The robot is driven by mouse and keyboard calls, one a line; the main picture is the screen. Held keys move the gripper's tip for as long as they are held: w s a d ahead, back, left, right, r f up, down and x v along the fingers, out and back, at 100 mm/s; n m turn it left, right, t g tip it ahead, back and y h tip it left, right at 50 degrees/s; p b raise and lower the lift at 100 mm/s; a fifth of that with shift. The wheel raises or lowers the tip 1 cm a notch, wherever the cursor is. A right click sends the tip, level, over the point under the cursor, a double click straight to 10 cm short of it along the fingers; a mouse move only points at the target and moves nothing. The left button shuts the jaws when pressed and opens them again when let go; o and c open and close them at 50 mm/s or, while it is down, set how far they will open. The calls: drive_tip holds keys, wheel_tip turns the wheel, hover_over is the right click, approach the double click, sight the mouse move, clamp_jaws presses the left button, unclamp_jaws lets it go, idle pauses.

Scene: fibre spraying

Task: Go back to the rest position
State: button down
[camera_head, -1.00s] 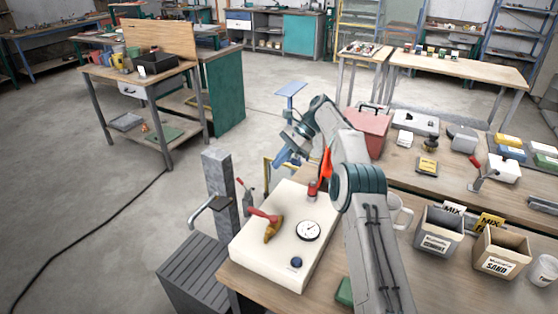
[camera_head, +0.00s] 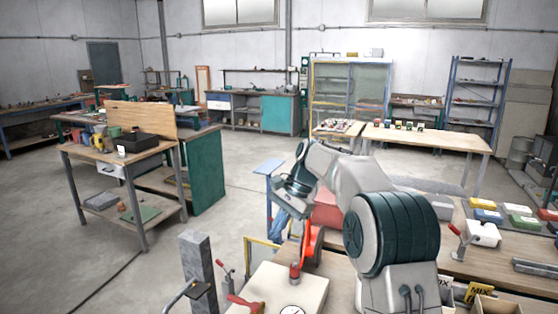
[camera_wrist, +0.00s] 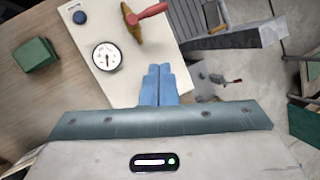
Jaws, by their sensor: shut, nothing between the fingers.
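My gripper (camera_head: 279,224) is raised above and beyond the white control box (camera_head: 262,287) in the head view. In the wrist view its blue fingers (camera_wrist: 158,84) are pressed together with nothing between them. They point toward the box, which carries a round gauge (camera_wrist: 106,57), a red-handled valve (camera_wrist: 140,18) and a dark blue knob (camera_wrist: 79,17). The fingers appear apart from the box. My arm spans the right middle of the head view and hides part of the bench.
A grey post (camera_head: 196,262) stands left of the box. A red case (camera_head: 328,211) is partly hidden behind my arm. A green block (camera_wrist: 36,55) lies on the bench. Coloured containers (camera_head: 486,215) stand at the right. Open floor lies at left, before a wooden workbench (camera_head: 150,157).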

drive_tip(key=s+d+r+n+t+h, duration=0.25)
drive_tip(key=s+d, duration=0.25)
drive_tip(key=s, duration=0.4)
drive_tip(key=s+d+f+n+t, duration=0.1)
drive_tip(key=s+d+f+n, duration=0.1)
drive_tip(key=s, duration=0.6)
drive_tip(key=s+d+f+n+h, duration=0.1)
drive_tip(key=s+d, duration=0.3)
drive_tip(key=s, duration=0.4)
drive_tip(key=s+d+f+n+t+h+b, duration=0.1)
drive_tip(key=s+d+f+n, duration=0.1)
drive_tip(key=s, duration=0.5)
drive_tip(key=shift+s+d+f+n+t, duration=0.4)
drive_tip(key=shift+d+f, duration=0.35)
drive_tip(key=shift+d, duration=0.35)
